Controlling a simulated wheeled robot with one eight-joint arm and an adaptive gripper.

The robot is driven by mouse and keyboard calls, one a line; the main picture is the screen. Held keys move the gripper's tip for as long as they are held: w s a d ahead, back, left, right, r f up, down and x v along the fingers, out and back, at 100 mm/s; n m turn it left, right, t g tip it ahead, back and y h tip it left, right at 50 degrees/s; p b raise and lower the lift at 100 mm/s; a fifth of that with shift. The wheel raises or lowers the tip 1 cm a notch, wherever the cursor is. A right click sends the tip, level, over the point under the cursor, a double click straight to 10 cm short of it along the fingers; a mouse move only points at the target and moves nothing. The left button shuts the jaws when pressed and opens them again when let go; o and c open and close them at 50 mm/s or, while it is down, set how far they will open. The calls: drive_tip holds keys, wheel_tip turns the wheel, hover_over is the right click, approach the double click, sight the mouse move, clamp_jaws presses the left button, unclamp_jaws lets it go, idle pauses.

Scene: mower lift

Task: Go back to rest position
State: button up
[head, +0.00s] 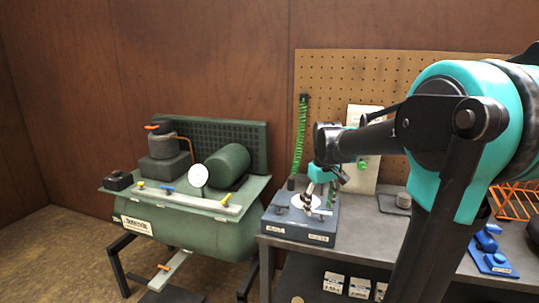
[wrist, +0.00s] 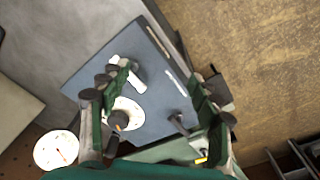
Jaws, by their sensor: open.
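My gripper (head: 312,200) is above the blue-grey fixture box (head: 285,228) at the left end of the workbench, with my arm reaching in from the right. In the wrist view, the two fingers of my gripper (wrist: 158,115) stand wide apart with nothing held between them. The top of the fixture box (wrist: 150,100) shows below and between them, with a round white disc (wrist: 128,104), a small dark knob and a white piece on it. I cannot tell whether the fingertips touch anything on the box.
A green compressor (head: 185,222) with a white gauge (head: 198,176) stands close to the left. A pegboard (head: 400,75) with a green coiled hose (head: 300,135) is behind the grey bench (head: 385,235). Blue parts (head: 490,250) and an orange rack (head: 518,200) lie to the right.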

drive_tip(key=s+d+f+m+t, duration=0.2)
drive_tip(key=s+f+m+t, duration=0.1)
drive_tip(key=s+f, duration=1.3)
drive_tip(key=shift+s+d+f+m, duration=0.3)
drive_tip(key=shift+s+d+m, duration=0.1)
drive_tip(key=shift+s+m, duration=0.5)
